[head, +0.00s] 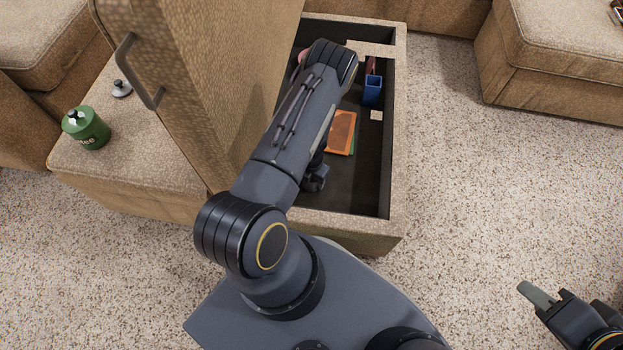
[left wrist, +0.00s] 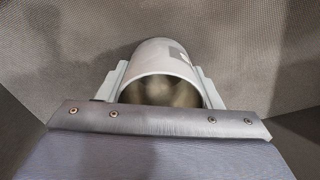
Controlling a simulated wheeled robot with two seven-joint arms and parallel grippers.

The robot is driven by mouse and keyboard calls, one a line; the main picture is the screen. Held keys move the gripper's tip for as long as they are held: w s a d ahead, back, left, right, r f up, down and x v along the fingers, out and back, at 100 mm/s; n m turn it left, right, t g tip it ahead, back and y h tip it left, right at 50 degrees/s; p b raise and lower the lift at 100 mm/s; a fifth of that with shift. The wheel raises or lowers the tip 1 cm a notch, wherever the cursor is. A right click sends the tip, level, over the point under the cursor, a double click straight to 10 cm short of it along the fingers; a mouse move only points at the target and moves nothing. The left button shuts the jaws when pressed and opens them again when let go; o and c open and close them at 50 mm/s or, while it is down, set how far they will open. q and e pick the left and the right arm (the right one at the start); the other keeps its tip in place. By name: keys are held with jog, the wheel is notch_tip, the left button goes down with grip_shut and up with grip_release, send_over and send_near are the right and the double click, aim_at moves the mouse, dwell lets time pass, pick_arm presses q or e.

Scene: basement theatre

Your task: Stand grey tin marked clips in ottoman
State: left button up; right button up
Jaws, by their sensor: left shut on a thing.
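The ottoman (head: 350,226) stands open in the head view, its lid (head: 215,60) raised on the left. My left arm reaches over the near rim into it. My left gripper (head: 315,178) is mostly hidden behind the arm there, low inside the box. In the left wrist view the left gripper (left wrist: 163,82) is shut on the grey tin (left wrist: 155,52), one finger on each side. The tin's open round top faces the camera; a small label patch shows, its writing unreadable. Whether its base touches the floor I cannot tell. My right gripper (head: 540,295) is outside, over the carpet.
Inside the ottoman lie an orange flat item (head: 341,131), a blue open container (head: 372,90) and a small beige piece (head: 376,115). The near right floor inside is bare. A green tin (head: 86,128) and a knobbed lid (head: 121,89) sit on the left seat.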

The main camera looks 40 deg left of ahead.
pick_arm(q)
jog(key=shift+f, duration=0.15)
jog(key=o, duration=1)
notch_tip(320, 180, up, 12)
jog(key=p, duration=0.5)
jog(key=shift+r, duration=0.2)
